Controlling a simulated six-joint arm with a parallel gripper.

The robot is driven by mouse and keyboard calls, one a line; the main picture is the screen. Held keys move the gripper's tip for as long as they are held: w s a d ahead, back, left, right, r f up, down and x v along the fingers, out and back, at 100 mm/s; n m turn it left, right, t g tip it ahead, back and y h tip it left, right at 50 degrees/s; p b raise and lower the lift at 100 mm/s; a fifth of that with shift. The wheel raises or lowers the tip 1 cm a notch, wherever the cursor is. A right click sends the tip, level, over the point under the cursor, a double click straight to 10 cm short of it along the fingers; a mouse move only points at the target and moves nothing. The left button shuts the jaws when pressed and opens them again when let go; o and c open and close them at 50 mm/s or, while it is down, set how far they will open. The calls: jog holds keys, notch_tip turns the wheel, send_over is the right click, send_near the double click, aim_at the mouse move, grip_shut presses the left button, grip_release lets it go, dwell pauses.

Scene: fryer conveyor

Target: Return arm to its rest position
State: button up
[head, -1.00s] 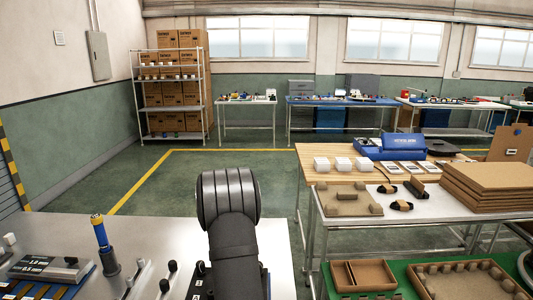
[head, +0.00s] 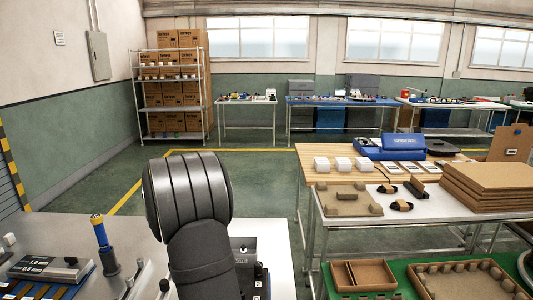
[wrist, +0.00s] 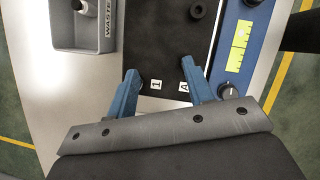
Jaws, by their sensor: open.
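My gripper (wrist: 160,68) shows in the wrist view with its two blue fingers spread wide apart. Nothing is between them except the view of a black plate (wrist: 165,45) with white "1" and "A" labels below. I cannot tell how high the fingers are above it. In the head view my dark, ribbed arm link rises at the lower middle, over the grey worktable (head: 140,230). The gripper itself is hidden there.
A grey WASTE bin (wrist: 82,45) stands left of the plate, and a blue unit (wrist: 235,75) with a knob lies right. A blue, yellow-topped tool (head: 100,232) stands upright at left. A bench with stacked brown boards (head: 490,185) is at right. Floor shows beyond the worktable.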

jog(key=s+a+m+g, duration=0.15)
jog(key=s+m, duration=0.25)
jog(key=s, duration=1.3)
jog(key=s+a+f, duration=0.1)
jog(key=a+f, duration=0.5)
jog(key=a, duration=0.4)
jog(key=shift+s+f, duration=0.15)
jog(key=shift+s, duration=0.05)
jog(key=shift+d, duration=0.1)
jog(key=w+d+r, duration=0.2)
jog(key=d+r, duration=0.4)
jog(key=d, duration=0.4)
jog(key=w+n, duration=0.2)
jog(key=w, duration=0.6)
jog(key=shift+w+r+t, duration=0.15)
jog(key=shift+w+t, duration=0.2)
jog(key=shift+w, duration=0.05)
jog(key=shift+s, duration=0.15)
